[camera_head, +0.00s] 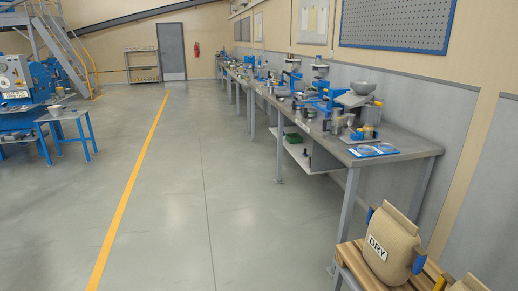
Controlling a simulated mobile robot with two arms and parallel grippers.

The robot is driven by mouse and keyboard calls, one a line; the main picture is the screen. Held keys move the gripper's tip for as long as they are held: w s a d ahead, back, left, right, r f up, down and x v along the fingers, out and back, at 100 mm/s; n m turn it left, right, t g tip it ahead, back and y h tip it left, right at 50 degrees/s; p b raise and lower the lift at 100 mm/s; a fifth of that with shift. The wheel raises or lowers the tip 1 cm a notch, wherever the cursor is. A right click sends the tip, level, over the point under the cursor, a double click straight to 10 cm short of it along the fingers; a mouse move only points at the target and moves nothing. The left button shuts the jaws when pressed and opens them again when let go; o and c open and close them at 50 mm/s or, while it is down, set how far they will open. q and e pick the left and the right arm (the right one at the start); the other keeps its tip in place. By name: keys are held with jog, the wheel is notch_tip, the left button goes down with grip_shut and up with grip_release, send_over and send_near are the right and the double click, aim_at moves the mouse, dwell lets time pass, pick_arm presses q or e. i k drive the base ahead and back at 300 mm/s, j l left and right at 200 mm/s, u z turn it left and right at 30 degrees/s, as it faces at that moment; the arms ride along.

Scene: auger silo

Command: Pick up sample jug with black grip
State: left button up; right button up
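No gripper of mine shows in this view. A long grey workbench (414,146) runs along the right wall and carries many small items. Several small grey and metallic vessels (338,119) stand near its front end, but they are too small to tell whether one is a sample jug with a black grip. A scale-like device with a grey bowl (363,88) stands behind them.
A sack marked DRY (392,246) stands on a wooden pallet-like stand at the lower right. A blue machine and small table (68,115) stand left. The grey floor (240,215) is clear along the yellow line.

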aim_at(337, 122)
jog(key=i+z, duration=0.2)
jog(key=i, duration=0.25)
jog(key=i+j+z, duration=0.25)
jog(key=i, duration=0.2)
jog(key=i+j+z, duration=0.2)
jog(key=i, duration=0.2)
jog(key=i+j+z, duration=0.25)
jog(key=i, duration=0.2)
